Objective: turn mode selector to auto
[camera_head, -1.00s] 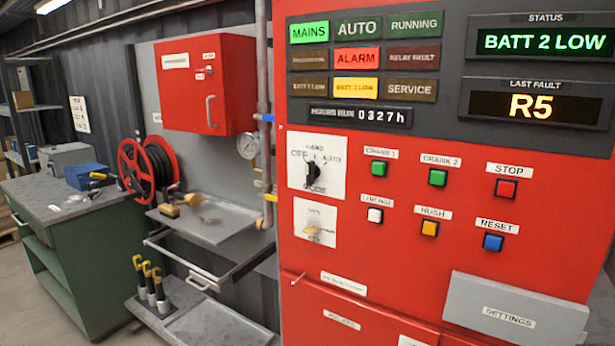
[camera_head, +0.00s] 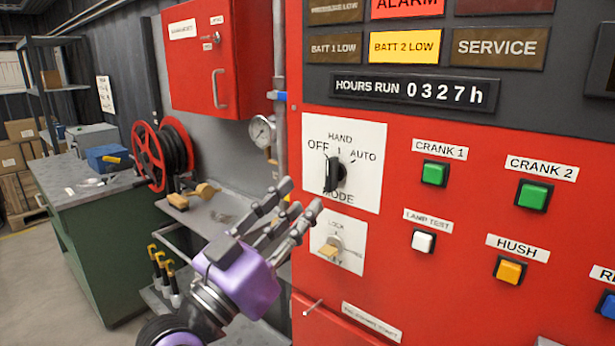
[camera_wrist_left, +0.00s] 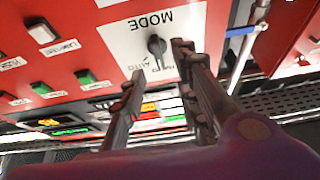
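The mode selector (camera_head: 338,174) is a black knob on a white plate marked OFF, HAND and AUTO on the red pump panel. Its handle stands near upright; I cannot tell surely which mark it points at. My left gripper (camera_head: 302,196) is open and empty, left of and slightly below the knob, its fingers pointing up toward the plate. In the left wrist view the selector (camera_wrist_left: 157,48) appears upside down, between the spread fingertips (camera_wrist_left: 160,64) and apart from them. My right gripper is not in view.
A lock plate with a beige key (camera_head: 331,248) sits just below the selector. Green crank buttons (camera_head: 435,173), a white lamp test button (camera_head: 423,241) and a yellow hush button (camera_head: 510,270) lie to the right. A pipe with a gauge (camera_head: 262,131) stands left of the panel.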

